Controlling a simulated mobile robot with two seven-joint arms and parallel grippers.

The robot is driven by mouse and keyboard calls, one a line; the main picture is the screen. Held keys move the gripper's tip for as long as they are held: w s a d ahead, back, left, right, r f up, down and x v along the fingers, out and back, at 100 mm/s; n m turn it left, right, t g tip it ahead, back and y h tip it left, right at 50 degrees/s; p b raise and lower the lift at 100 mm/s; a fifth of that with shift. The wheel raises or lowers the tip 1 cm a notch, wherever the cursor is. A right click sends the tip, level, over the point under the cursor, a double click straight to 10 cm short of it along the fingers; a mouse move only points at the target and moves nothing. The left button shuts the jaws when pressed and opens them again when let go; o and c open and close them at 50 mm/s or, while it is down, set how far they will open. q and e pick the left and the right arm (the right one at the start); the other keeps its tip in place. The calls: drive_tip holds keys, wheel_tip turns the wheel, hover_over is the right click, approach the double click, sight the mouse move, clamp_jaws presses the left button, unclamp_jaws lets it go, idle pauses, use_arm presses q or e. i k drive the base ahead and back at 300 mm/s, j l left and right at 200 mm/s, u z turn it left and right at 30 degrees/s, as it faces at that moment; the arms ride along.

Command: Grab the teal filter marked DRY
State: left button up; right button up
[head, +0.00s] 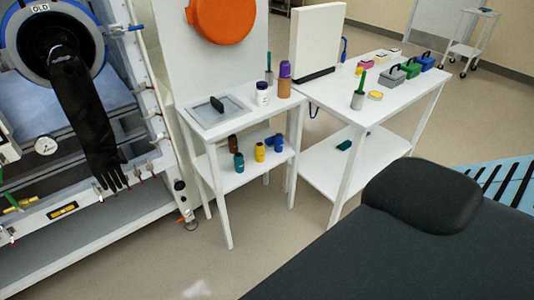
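A small teal cylinder (239,162) stands upright at the front left of the lower shelf of the near white table. It may be the teal filter, but no DRY mark can be read at this size. Another dark teal object (344,145) lies on the lower shelf of the table to the right; its shape and any mark are unclear. Neither of my grippers shows in the head view.
Brown (233,143), yellow (260,152) and blue (278,140) cylinders share the near table's lower shelf (225,182). A glovebox with a hanging black glove (85,120) is at left. A large dark padded shape (400,245) fills the lower right. Floor (255,235) before the table is open.

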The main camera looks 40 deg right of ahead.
sight(239, 159)
drive_tip(key=l, duration=1)
drive_tip(key=i+l, duration=0.15)
drive_tip(key=l, duration=1.9)
drive_tip(key=i, duration=0.05)
